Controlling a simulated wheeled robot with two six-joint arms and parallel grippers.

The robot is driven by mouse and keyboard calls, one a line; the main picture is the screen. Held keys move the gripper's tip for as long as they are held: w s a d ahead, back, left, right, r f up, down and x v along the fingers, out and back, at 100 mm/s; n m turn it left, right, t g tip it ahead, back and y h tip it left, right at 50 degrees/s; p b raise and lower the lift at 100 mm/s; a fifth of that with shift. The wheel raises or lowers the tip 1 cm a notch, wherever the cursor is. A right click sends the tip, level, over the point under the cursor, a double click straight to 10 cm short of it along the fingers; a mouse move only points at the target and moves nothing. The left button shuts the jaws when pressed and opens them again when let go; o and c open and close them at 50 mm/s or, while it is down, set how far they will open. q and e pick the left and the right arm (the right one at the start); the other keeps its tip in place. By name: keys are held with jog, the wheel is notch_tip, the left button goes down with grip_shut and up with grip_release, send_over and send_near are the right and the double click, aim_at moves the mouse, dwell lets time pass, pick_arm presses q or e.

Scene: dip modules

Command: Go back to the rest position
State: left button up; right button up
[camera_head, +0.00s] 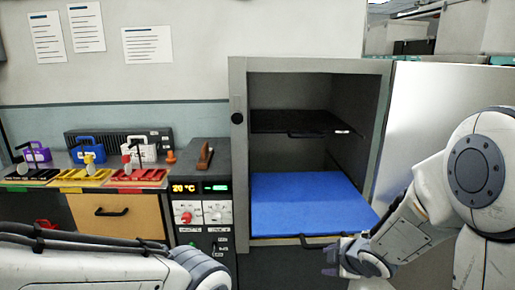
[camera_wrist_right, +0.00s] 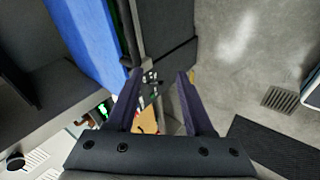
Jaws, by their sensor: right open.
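My right gripper (camera_head: 335,262) is in front of the lower right part of the open cabinet, just below the blue shelf surface. In the right wrist view its two dark fingers (camera_wrist_right: 158,88) are spread apart with nothing between them. My left arm comes in from the left along the bottom of the head view, but its gripper is not in view.
The open cabinet (camera_head: 238,160) has a dark upper shelf (camera_head: 290,121) and a blue lower shelf (camera_head: 305,200). Its door (camera_head: 430,110) stands open at right, close to my right arm. A control box (camera_head: 205,215) and a bench with coloured trays (camera_head: 85,177) are at left.

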jog(key=s+a+r+m+g+p, duration=0.1)
jog(key=s+a+r+m+g, duration=0.1)
jog(key=s, duration=0.7)
jog(key=s+a+r+m+g+p, duration=0.1)
jog(key=s+a+r+m+g, duration=0.2)
jog(key=s+a, duration=0.4)
jog(key=s+a+r+m+g, duration=0.2)
jog(key=s+a+m+g, duration=0.1)
jog(key=s, duration=0.9)
jog(key=shift+a+r+m+h+p, duration=0.2)
jog(key=shift+a+m+h+p, duration=0.2)
jog(key=shift+a+m, duration=0.35)
